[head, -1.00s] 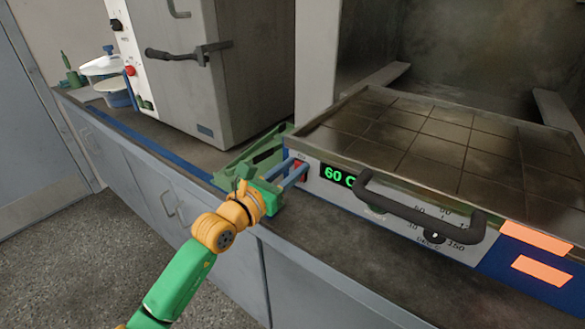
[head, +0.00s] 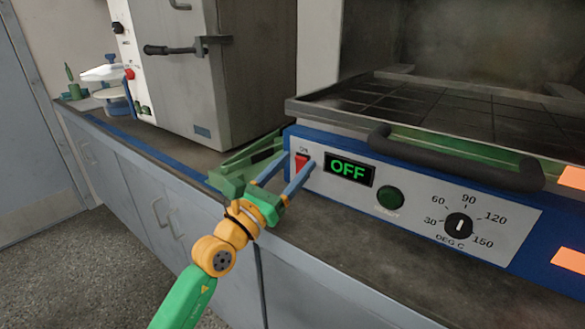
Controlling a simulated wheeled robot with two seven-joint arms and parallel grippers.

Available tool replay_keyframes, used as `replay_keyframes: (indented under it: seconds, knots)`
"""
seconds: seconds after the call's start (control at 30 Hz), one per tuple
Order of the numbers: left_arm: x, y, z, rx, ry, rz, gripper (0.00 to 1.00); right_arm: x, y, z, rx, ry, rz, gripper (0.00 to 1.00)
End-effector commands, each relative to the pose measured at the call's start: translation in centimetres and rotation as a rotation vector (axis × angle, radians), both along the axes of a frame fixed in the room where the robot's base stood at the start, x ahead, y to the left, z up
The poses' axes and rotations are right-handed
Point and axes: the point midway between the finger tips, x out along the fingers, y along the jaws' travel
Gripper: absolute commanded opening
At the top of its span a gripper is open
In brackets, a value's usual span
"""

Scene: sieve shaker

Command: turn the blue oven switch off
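The blue oven (head: 519,252) stands on the counter, with a pale front panel, a dark handle bar and a temperature dial (head: 458,226). Its display (head: 349,170) reads OFF in green. The red switch (head: 302,161) is at the panel's left end. My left gripper (head: 298,161) has its two blue fingers spread apart, pointing at the switch, with the switch between or just behind the tips. Nothing is held. Whether a finger touches the switch cannot be told. My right gripper is out of view.
A tall grey cabinet oven (head: 258,70) with a dark lever handle (head: 185,48) stands at the back left. A white balance-like device (head: 108,75) is beyond it. The grey-black counter edge (head: 330,235) lies below the blue oven, its front strip clear.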

Motion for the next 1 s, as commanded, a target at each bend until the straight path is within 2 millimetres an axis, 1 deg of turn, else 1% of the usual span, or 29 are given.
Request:
replay_keyframes:
  seconds: [0.27,0.37,0.5,0.6,0.73,0.93,0.97,1.0]
  knots:
    - [-0.1,0.1,-0.1,0.001,0.001,0.000,0.62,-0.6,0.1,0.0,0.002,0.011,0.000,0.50]
    - [-1.2,0.9,-0.5,-0.001,0.003,-0.001,0.62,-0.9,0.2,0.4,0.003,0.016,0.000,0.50]
    - [-3.6,2.6,-1.4,0.001,0.003,0.000,0.62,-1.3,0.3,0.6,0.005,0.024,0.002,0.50]
    - [-4.9,3.6,-2.0,0.001,0.003,0.001,0.62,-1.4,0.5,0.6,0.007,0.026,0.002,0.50]
    - [-5.5,4.0,-2.1,0.000,0.001,0.000,0.62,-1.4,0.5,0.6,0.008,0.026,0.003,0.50]
    - [-5.5,4.0,-2.1,-0.001,0.001,0.000,0.62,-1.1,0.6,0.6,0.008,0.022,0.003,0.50]
    - [-5.6,4.0,-2.0,-0.011,0.002,-0.003,0.62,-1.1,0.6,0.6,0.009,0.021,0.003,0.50]
    - [-5.9,4.2,-1.7,-0.061,0.005,-0.012,0.62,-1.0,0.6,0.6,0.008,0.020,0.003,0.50]
